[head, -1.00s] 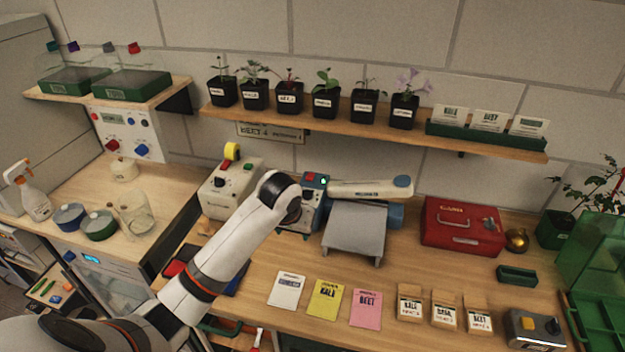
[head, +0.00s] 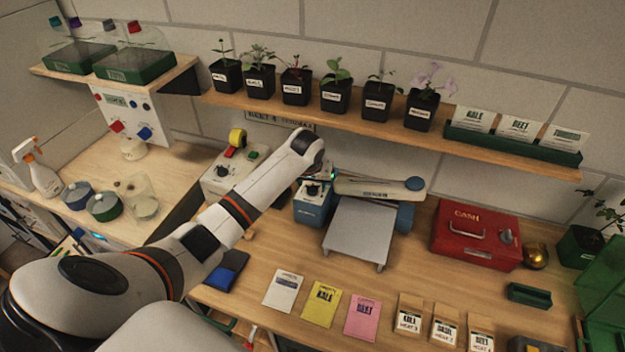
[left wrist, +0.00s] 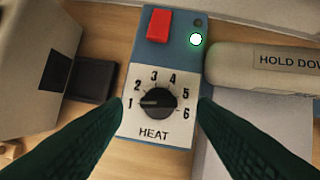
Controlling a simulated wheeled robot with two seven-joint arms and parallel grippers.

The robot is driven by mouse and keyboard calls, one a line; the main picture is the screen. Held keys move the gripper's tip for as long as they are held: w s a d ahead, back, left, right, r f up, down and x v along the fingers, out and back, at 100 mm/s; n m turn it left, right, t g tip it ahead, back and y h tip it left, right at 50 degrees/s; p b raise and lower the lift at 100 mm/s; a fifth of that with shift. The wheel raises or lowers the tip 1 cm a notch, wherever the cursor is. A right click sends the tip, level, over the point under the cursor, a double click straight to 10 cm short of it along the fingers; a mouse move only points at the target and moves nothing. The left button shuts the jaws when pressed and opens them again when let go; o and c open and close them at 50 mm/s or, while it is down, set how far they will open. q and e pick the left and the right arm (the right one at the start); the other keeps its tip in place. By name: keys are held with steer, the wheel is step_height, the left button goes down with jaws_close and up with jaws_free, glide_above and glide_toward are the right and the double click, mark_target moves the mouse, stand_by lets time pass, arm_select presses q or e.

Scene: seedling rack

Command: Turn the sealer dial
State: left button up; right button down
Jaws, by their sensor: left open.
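The sealer is a blue box (head: 312,210) with a pale arm marked HOLD DOWN and a grey plate on its right. In the left wrist view its black HEAT dial (left wrist: 160,102) sits on a white panel numbered 1 to 6, with its light mark towards 1. The dial also shows small in the head view (head: 313,190). My left gripper (left wrist: 160,103) is open, its dark green fingers on either side of the dial and apparently not touching it. In the head view the fingers are mostly hidden by my wrist. My right gripper is not in view.
A red switch (left wrist: 158,24) and a lit green lamp (left wrist: 195,39) sit above the dial. A beige machine (head: 232,172) stands left of the sealer, a red cash box (head: 474,234) to its right. Seed packets lie in front; a shelf of potted seedlings (head: 335,96) hangs above.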

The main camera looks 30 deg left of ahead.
arm_select(q)
steer(key=shift+x, duration=0.75)
steer(key=shift+f, duration=0.25)
steer(key=shift+a, duration=0.1)
steer(key=shift+c, duration=0.4)
steer(key=c, duration=0.9)
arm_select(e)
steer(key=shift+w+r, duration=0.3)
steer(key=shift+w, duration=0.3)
